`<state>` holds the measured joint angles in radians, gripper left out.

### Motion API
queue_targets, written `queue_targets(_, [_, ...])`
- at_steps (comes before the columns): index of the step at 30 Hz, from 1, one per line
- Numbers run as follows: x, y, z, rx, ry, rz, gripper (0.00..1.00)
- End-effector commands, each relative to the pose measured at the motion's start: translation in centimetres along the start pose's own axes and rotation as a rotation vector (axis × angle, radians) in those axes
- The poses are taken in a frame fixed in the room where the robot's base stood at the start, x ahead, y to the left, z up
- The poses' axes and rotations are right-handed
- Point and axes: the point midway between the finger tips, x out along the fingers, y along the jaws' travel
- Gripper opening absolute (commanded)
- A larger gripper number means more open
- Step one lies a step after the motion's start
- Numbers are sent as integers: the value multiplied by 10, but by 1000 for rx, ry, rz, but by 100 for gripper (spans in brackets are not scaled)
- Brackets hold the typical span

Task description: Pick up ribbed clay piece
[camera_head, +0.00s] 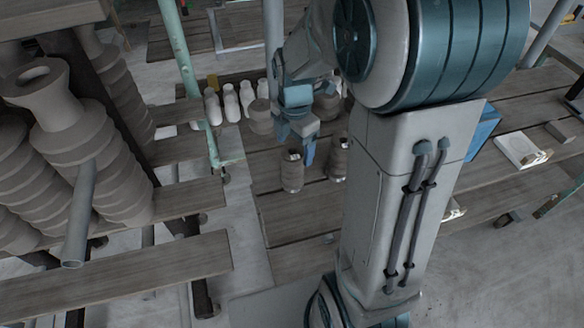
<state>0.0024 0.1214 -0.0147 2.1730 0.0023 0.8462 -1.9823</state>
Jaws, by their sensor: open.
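Two small grey-brown ribbed clay pieces stand upright on the plank table (285,225). The left ribbed clay piece (292,172) has a pale top and stands just below my gripper in the picture. The right ribbed clay piece (338,160) stands slightly farther back, partly beside my arm's edge. My gripper (296,142) is open, with its blue fingers pointing down, and nothing shows between them. The fingers overlap the area just above and between the two pieces; I cannot tell the exact gap in depth.
Several white bottles (230,102) and a round clay piece (260,117) stand behind my gripper. Large ribbed clay columns (95,150) fill a rack at left, beside a green post (190,75). A white tray (515,150) and blue box (484,130) lie right. The front planks are mostly clear.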

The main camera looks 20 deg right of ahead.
Motion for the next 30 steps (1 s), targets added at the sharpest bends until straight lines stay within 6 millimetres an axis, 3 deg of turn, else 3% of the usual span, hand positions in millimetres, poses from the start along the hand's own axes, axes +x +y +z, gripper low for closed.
queue_targets(10, [45, 1, -4, 1, 2, -4, 79])
queue_targets(19, [50, 2, -4, 1, 1, -1, 79])
queue_targets(20, [50, 2, -4, 1, 1, -1, 77])
queue_targets(27, [50, 2, -4, 0, 0, -1, 12])
queue_targets(30, [50, 2, -3, 0, 0, 1, 12])
